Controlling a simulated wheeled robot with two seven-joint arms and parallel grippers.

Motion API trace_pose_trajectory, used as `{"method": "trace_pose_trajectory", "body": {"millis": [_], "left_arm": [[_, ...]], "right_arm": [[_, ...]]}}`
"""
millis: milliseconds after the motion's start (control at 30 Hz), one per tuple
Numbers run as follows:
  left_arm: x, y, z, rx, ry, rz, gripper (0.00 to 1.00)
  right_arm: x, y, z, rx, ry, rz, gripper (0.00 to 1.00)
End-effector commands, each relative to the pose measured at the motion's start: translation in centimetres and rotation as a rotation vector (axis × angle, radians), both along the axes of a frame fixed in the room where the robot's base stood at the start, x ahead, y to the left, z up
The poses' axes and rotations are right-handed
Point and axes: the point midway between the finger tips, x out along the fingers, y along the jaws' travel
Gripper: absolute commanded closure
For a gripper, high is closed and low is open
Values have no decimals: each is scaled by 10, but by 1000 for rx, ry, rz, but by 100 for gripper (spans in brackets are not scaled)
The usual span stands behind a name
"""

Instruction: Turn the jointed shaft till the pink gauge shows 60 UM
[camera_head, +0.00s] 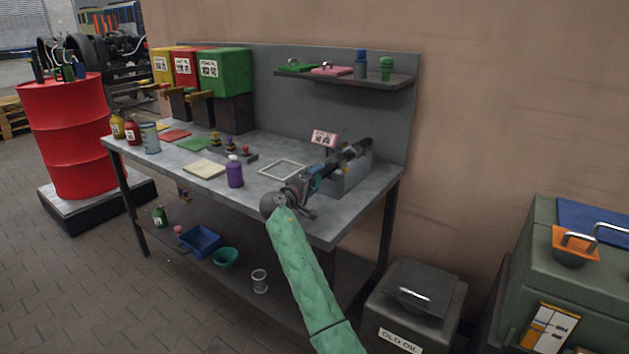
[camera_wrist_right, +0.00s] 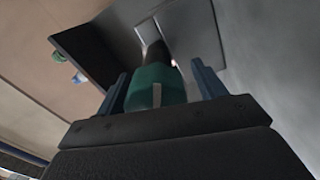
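The jointed shaft (camera_head: 350,152) is a dark rod over a grey block at the bench's right end. Its teal-green part (camera_wrist_right: 156,86) lies between my right gripper's blue fingers in the right wrist view. My right gripper (camera_head: 316,182) reaches it from the front left. The fingers look open, with narrow gaps beside the green part. The dark shaft (camera_wrist_right: 154,52) runs on beyond it. The pink gauge (camera_head: 324,138) stands just behind the shaft; its reading is too small to make out. My left gripper is out of view.
The grey bench (camera_head: 130,149) holds a purple bottle (camera_head: 235,173), a pale square frame (camera_head: 282,169) and coloured bins (camera_head: 222,72). A shelf (camera_head: 388,82) is on the back panel above the shaft. A dark oil box (camera_head: 415,300) stands at the right front.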

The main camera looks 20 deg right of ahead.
Motion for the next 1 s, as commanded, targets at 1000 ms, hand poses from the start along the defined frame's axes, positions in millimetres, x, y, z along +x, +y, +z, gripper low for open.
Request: {"method": "trace_pose_trajectory", "body": {"millis": [1000], "left_arm": [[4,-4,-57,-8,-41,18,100]], "right_arm": [[-47,61,2,0,-4,1,25]]}}
